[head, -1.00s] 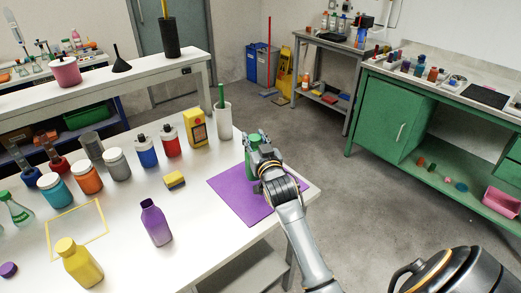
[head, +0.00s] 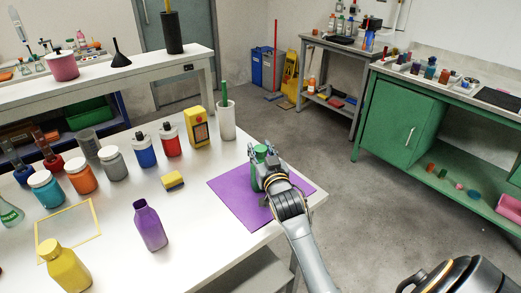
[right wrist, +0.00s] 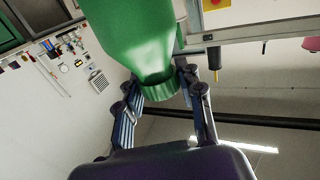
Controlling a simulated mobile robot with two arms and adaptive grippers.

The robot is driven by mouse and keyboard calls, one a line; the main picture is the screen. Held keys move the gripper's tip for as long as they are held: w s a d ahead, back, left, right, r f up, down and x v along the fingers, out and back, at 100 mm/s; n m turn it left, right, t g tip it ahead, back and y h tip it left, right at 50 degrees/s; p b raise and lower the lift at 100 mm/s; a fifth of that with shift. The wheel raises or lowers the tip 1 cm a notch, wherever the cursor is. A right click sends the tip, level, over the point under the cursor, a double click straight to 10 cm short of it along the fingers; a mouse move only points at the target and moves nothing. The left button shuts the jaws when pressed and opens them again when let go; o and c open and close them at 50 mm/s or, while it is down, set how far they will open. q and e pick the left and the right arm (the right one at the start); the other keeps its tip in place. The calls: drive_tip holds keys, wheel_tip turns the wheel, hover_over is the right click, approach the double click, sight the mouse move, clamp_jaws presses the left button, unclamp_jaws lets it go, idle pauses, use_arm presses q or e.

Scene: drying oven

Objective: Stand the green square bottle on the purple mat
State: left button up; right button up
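My wrist hides part of the bottle and mat in the head view. My left gripper is not in view.
A purple bottle (head: 150,226) and a yellow bottle (head: 67,267) stand left of the mat on the white table. A yellow sponge (head: 172,181), a yellow box (head: 198,128) and a white holder (head: 226,122) are behind. The table's right edge is close to the mat.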

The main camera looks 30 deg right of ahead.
drive_tip(key=shift+o, duration=1)
drive_tip(key=shift+r, duration=0.25)
drive_tip(key=v, duration=1.2)
drive_tip(key=shift+b, duration=0.4)
